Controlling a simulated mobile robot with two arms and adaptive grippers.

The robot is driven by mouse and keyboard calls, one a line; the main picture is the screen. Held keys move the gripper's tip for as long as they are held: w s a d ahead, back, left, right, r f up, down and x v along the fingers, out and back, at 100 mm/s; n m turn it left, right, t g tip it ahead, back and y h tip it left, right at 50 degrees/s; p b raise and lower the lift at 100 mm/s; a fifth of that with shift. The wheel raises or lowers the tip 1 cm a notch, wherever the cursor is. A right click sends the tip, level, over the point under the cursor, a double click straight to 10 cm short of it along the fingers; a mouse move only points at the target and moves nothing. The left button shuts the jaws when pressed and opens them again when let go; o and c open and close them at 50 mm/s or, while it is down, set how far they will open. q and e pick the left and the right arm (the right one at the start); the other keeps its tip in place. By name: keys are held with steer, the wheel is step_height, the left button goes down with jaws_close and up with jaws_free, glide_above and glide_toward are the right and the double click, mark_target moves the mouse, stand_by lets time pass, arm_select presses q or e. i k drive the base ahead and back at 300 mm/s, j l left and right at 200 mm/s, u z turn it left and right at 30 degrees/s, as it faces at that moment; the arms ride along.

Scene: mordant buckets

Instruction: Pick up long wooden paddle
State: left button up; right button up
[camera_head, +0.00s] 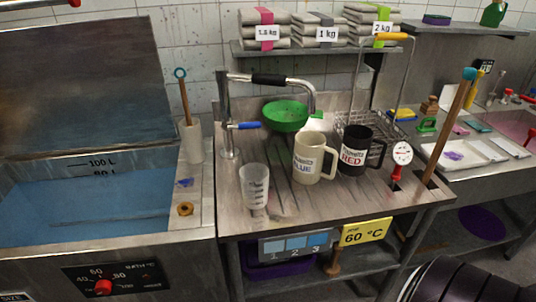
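The long wooden paddle (450,122) stands at the right end of the steel counter. It leans to the right, with its teal-tipped top end up by the back right and its shaft running down to a dark slot near the counter's right edge. Its lower end is hidden there. A shorter wooden stick (184,100) with a teal ring stands in a white holder (192,142) at the left.
A dial thermometer (402,153), a black mug (357,157) and a wire basket (360,124) stand left of the paddle. A cream mug (308,158) and clear beaker (254,186) are farther left. Trays (462,155) lie right. A dark ribbed shape (468,283) fills the lower right.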

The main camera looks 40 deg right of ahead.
mark_target(469, 74)
steer(key=z, duration=2.4)
